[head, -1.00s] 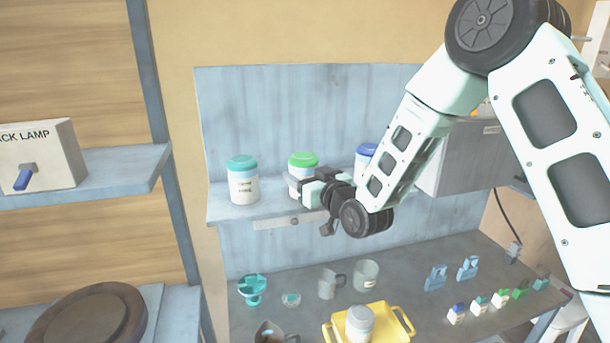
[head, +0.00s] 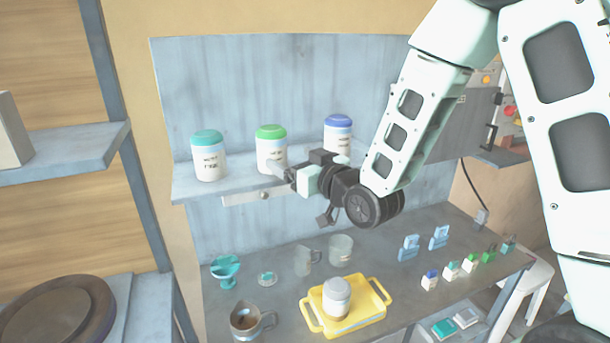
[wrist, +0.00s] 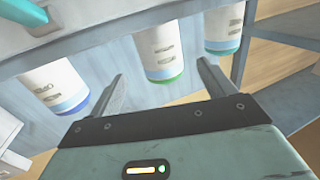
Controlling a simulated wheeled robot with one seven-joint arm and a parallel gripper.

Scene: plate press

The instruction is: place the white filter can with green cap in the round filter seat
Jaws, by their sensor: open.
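The white filter can with green cap (head: 271,152) stands upright on the blue-grey wall shelf, between a teal-capped can (head: 209,158) and a blue-capped can (head: 338,135). My gripper (head: 279,172) is open and empty, in front of the green-capped can's lower right side in the head view. In the wrist view, where the cans appear upside down, the green-capped can (wrist: 162,45) shows in the gap between the spread fingers of my gripper (wrist: 162,72). Whether the fingers reach around it is hard to tell. I cannot clearly identify the round filter seat in these frames.
Below the shelf, a yellow tray (head: 374,313) on the bench holds a grey-lidded can (head: 337,298). Mugs, a teal cup (head: 225,268) and several small bottles stand around it. A control box with buttons (head: 508,112) is at right. A dark round disc (head: 62,318) lies at lower left.

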